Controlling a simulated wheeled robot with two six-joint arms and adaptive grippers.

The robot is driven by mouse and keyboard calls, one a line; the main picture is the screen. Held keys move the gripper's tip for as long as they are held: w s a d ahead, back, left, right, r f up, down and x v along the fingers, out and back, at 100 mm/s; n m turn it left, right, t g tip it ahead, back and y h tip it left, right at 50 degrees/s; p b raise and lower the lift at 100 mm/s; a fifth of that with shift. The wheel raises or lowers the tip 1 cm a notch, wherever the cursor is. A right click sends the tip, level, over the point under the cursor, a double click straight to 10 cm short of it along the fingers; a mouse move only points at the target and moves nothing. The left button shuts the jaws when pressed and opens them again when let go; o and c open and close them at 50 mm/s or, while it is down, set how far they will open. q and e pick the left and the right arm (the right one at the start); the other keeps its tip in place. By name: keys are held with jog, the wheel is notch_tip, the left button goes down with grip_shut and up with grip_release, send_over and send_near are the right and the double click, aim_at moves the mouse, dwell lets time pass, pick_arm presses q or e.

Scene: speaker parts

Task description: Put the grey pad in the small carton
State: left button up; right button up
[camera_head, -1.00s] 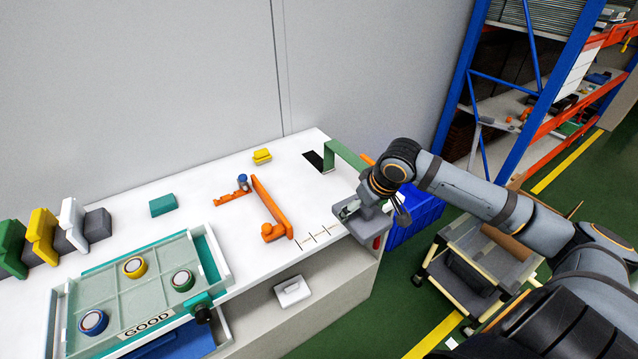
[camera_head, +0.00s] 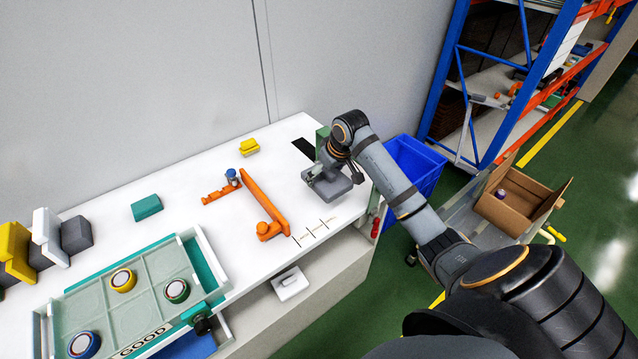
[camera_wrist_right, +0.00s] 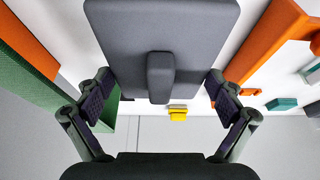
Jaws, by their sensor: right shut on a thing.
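The grey pad (camera_head: 334,188) is a flat dark-grey plate at the right end of the white table. In the right wrist view the pad (camera_wrist_right: 190,30) fills the upper middle, with a raised ridge on its face. My right gripper (camera_head: 322,174) is shut on the pad, its fingers (camera_wrist_right: 160,95) at the two side edges. Whether the pad touches the table is unclear. The small carton (camera_head: 519,208) is an open brown cardboard box with flaps out, at the right beyond my arm. A small round part (camera_head: 500,193) shows inside it. My left gripper is out of view.
An orange bracket (camera_head: 262,203) lies left of the pad. A green upright part (camera_head: 322,140) stands just behind my gripper. A blue bin (camera_head: 414,165) stands off the table's right end. A teal tray (camera_head: 148,310) with round parts is at front left.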

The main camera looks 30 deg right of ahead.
aim_at(319, 177)
jog(key=w+f, duration=0.2)
jog(key=f, duration=0.1)
jog(key=w+f, duration=0.1)
jog(key=shift+w+d+f, duration=0.25)
jog(key=shift+f, duration=0.05)
jog(key=shift+w+f, duration=0.35)
jog(key=shift+f, duration=0.1)
notch_tip(319, 177, down, 2)
jog(key=shift+f+p, duration=0.25)
jog(key=shift+p, duration=0.25)
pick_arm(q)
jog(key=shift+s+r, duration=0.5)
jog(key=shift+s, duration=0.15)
pick_arm(e)
jog(key=shift+f, duration=0.35)
jog(key=shift+f, duration=0.1)
jog(key=o, duration=0.6)
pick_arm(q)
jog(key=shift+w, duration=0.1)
